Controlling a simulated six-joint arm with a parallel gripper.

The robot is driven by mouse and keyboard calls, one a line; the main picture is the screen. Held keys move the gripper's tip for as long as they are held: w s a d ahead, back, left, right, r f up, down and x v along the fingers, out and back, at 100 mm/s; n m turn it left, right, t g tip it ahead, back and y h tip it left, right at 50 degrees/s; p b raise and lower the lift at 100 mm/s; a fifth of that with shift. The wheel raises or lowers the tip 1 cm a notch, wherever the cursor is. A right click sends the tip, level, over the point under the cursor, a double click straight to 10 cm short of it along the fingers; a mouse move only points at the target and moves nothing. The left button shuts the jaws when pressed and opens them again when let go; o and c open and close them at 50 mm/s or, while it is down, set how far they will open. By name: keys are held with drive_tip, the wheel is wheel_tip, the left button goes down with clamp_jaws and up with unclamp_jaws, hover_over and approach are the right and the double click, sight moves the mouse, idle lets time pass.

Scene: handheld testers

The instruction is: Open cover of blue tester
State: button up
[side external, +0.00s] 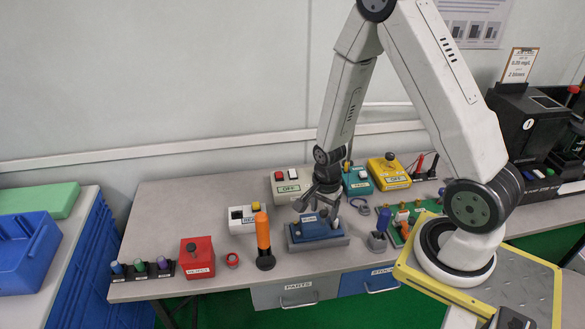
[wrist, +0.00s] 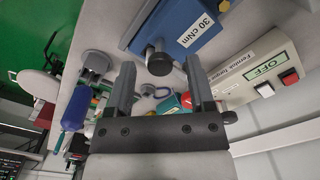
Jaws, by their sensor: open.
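A blue box-shaped device (side external: 322,230) sits on a grey base on the bench. In the wrist view the blue device (wrist: 185,20) carries a "30 cNm" label and a dark round knob on one side. I cannot make out a separate cover on it. A smaller teal-blue unit (side external: 357,181) with a light label stands behind it to the right, beside a yellow unit (side external: 388,173). My gripper (side external: 317,209) points down just above the blue device, partly in front of it. Its two fingers (wrist: 160,68) are apart, with nothing held between them.
An orange-handled tool (side external: 263,235) stands upright left of the blue device. A grey box labelled OFF (side external: 290,184) is behind it. A blue-handled tool (side external: 381,225) stands to its right, near a green board (side external: 408,222).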

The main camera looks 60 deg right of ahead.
clamp_jaws()
idle(1.5)
